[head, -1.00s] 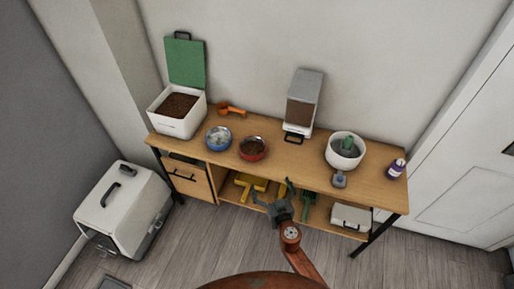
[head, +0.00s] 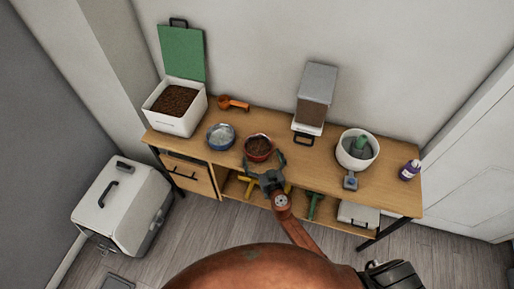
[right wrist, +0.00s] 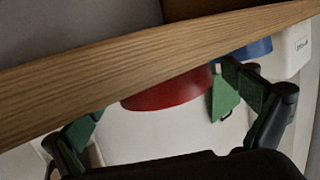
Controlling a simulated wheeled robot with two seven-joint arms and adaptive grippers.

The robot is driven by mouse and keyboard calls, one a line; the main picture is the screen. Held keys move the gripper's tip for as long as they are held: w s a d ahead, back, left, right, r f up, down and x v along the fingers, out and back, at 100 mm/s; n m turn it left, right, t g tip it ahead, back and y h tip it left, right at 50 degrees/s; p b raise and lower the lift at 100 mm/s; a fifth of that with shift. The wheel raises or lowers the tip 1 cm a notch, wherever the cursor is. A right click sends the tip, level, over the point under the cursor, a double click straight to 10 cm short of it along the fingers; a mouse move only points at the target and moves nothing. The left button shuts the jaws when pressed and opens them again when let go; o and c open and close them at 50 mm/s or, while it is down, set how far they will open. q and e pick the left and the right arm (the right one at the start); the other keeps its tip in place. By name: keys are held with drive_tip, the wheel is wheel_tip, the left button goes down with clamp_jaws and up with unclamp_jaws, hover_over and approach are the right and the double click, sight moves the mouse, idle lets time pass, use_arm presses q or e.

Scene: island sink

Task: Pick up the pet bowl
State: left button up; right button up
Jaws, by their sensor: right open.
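Two pet bowls stand on the wooden table. The red bowl (head: 258,156) holds brown kibble, and the blue bowl (head: 220,145) to its left looks filled with something pale. My right gripper (head: 265,162) is open and empty at the table's front edge, its fingers spread just in front of the red bowl. In the right wrist view, the red bowl (right wrist: 168,92) shows between the green-padded fingers (right wrist: 155,112), partly hidden by the table edge. The blue bowl (right wrist: 258,50) is behind one finger. I cannot tell whether the fingers touch the red bowl. My left gripper is out of view.
The table edge (right wrist: 150,62) crosses close to the right gripper. A pet carrier (head: 120,205) is on the floor.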

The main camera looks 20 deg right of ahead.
sight(259, 151)
drive_tip(key=w, duration=0.3)
drive_tip(key=shift+w+f, duration=0.35)
drive_tip(key=shift+w, duration=0.45)
drive_tip(key=c, duration=0.6)
drive_tip(key=shift+c, duration=0.9)
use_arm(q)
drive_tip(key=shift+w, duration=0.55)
use_arm(e)
drive_tip(key=c, duration=0.3)
